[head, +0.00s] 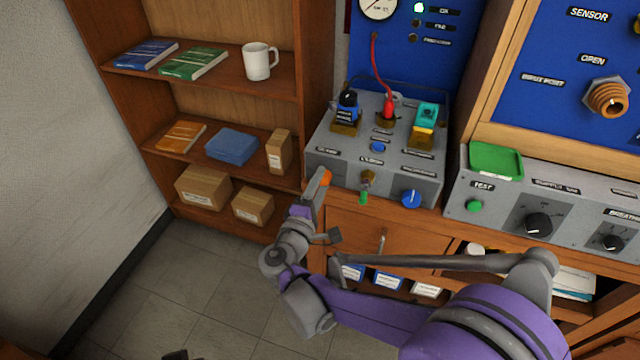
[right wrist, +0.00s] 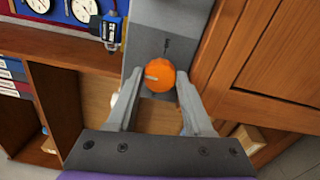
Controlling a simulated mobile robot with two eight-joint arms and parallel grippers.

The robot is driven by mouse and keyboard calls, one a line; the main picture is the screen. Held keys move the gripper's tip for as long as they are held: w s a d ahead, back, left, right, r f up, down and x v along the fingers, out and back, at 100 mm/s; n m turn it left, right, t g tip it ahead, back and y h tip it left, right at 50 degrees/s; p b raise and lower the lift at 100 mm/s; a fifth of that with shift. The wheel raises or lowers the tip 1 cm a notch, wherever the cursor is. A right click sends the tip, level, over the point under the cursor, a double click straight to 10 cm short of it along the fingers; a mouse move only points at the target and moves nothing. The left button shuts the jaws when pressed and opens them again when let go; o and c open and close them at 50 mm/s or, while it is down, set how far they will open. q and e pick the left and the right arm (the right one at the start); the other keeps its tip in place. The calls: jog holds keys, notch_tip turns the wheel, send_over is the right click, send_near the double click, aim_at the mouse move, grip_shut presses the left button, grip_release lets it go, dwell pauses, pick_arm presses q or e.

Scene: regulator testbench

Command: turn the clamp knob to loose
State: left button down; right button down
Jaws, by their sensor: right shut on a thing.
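The clamp knob (right wrist: 160,76) is a round orange knob with a pale mark on its face, on the grey side of the bench unit. In the head view only a bit of its orange (head: 325,177) shows at the left front corner of the grey test box (head: 335,165). My right gripper (right wrist: 158,80) is shut on the knob, with one finger on each side of it. In the head view my right gripper (head: 318,186) hides most of the knob. A small dark piece at the bottom edge of the head view looks like my left gripper (head: 176,355); its fingers cannot be made out.
The box top carries a blue-black regulator (head: 347,106), a red hose fitting (head: 389,107) and a teal-yellow unit (head: 426,117). A blue knob (head: 411,198) is on its front. Shelves with a white mug (head: 259,61) stand left. A green tray (head: 495,161) lies right.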

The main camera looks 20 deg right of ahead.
jog(key=shift+a+n+b, duration=0.1)
jog(key=shift+n+b, duration=0.3)
jog(key=shift+n, duration=8.7)
jog(key=shift+c, duration=1.5)
grip_release()
jog(key=v, duration=1)
jog(key=shift+s+a, duration=0.25)
jog(key=shift+s, duration=0.05)
